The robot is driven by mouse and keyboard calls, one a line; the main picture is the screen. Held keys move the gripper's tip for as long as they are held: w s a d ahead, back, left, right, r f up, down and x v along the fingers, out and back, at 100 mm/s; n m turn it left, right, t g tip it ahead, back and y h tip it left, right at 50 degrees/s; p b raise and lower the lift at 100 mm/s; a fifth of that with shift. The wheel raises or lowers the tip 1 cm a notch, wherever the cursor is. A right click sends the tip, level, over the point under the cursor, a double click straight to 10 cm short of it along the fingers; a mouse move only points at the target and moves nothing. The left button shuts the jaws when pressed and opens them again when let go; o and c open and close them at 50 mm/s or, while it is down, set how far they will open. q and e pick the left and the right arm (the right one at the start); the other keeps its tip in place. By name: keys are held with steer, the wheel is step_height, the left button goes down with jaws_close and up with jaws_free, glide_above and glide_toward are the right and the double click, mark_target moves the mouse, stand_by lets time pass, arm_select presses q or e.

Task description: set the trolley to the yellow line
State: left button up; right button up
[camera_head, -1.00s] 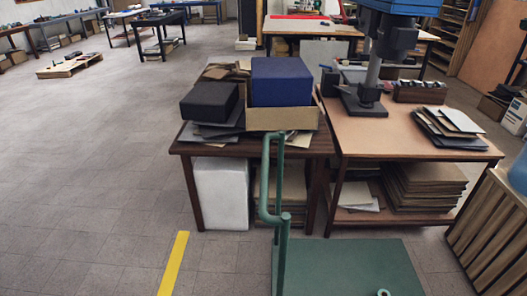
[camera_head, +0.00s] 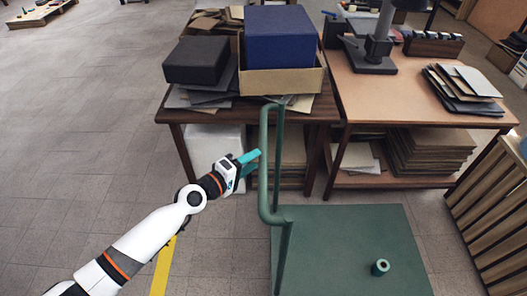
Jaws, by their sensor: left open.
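The green trolley (camera_head: 345,246) has a flat deck and a tubular handle (camera_head: 264,165) at its left end. It stands on the floor in front of the tables, to the right of the yellow line (camera_head: 162,268). The line is partly hidden by my left arm. My left gripper (camera_head: 250,158), with teal fingers, is open just left of the upright handle tube. I cannot tell whether the fingers touch the tube or go around it. My right gripper is not in view.
A dark wooden table (camera_head: 188,113) behind the trolley carries a black box (camera_head: 195,60) and a blue box (camera_head: 279,36). A second table (camera_head: 375,95) stands beside it. A slatted crate (camera_head: 493,205) is at the right. Floor at left is clear.

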mark_target(263, 154)
arm_select(q)
steer(key=x, duration=0.5)
steer(key=shift+b, duration=0.35)
steer(key=shift+w+d, duration=0.2)
steer(key=shift+w, duration=0.05)
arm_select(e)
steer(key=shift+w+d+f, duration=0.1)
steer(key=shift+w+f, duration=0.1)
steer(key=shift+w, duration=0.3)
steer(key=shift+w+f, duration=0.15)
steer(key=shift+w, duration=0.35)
arm_select(q)
steer(key=shift+c, duration=0.9)
jaws_close()
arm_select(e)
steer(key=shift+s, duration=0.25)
